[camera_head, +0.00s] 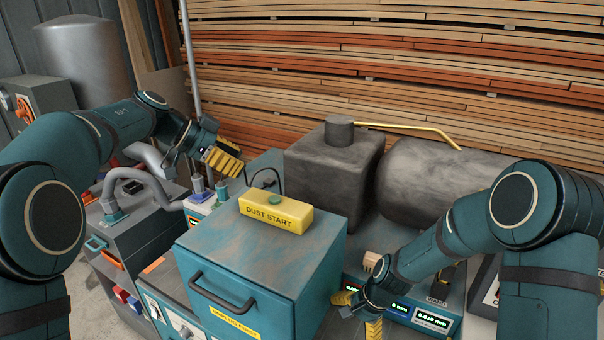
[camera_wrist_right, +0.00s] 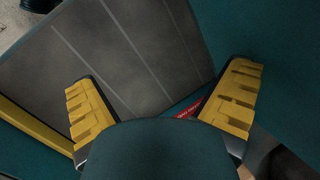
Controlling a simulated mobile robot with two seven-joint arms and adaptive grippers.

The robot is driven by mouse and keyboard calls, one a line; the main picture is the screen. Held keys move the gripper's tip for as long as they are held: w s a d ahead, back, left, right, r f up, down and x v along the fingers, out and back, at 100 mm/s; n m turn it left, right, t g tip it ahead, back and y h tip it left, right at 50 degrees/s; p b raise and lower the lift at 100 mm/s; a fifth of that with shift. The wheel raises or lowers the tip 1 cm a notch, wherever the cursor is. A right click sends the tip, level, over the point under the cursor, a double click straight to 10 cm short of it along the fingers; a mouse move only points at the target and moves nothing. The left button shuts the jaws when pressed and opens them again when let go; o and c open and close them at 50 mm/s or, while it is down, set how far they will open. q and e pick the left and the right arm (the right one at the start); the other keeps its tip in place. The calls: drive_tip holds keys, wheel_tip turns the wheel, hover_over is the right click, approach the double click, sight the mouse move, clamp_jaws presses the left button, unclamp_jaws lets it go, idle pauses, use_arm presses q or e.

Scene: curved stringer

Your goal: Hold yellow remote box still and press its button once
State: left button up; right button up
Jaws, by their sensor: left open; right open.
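The yellow remote box (camera_head: 275,215) lies on top of the teal cabinet (camera_head: 262,262) in the head view. It is labelled DUST START and has a round green button (camera_head: 274,199) on its upper face. My left gripper (camera_head: 228,160) is open and empty, up and to the left of the box, apart from it. My right gripper (camera_head: 358,312) is open, low beside the cabinet's right side, below and to the right of the box. In the right wrist view my two yellow fingers stand wide apart (camera_wrist_right: 162,108) with nothing between them. The box does not show there.
A drawer handle (camera_head: 222,292) sticks out of the cabinet front. Grey tanks (camera_head: 335,160) stand behind. A panel with lit displays (camera_head: 415,313) is at the right. Curved pipes (camera_head: 135,180) stand at the left. Stacked boards (camera_head: 400,70) fill the back. The cabinet top around the box is clear.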

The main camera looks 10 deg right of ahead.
sight(287, 205)
drive_tip(key=w+d+r+m+y, duration=0.1)
drive_tip(key=w+r+m, duration=0.3)
drive_tip(key=r, duration=0.5)
drive_tip(key=w+d+r+m+y, duration=0.1)
drive_tip(key=w+d+r+m, duration=0.2)
drive_tip(key=r, duration=0.7)
drive_tip(key=w+a+r+m, duration=0.1)
drive_tip(key=a+r, duration=0.1)
drive_tip(key=w+a+r+m, duration=0.1)
drive_tip(key=w+a+r, duration=0.1)
drive_tip(key=w+a+r+m+h, duration=0.1)
drive_tip(key=a+r, duration=0.1)
drive_tip(key=shift+w+a+r, duration=0.2)
drive_tip(key=shift+w+a, duration=0.1)
drive_tip(key=shift+a, duration=0.1)
drive_tip(key=w+a+r+m+t+h, duration=0.15)
drive_tip(key=a+r+m, duration=0.25)
drive_tip(key=a+r, duration=0.45)
drive_tip(key=x, duration=1.3)
drive_tip(key=shift+w+d, duration=0.15)
drive_tip(key=c, duration=1.3)
use_arm(q)
clamp_jaws()
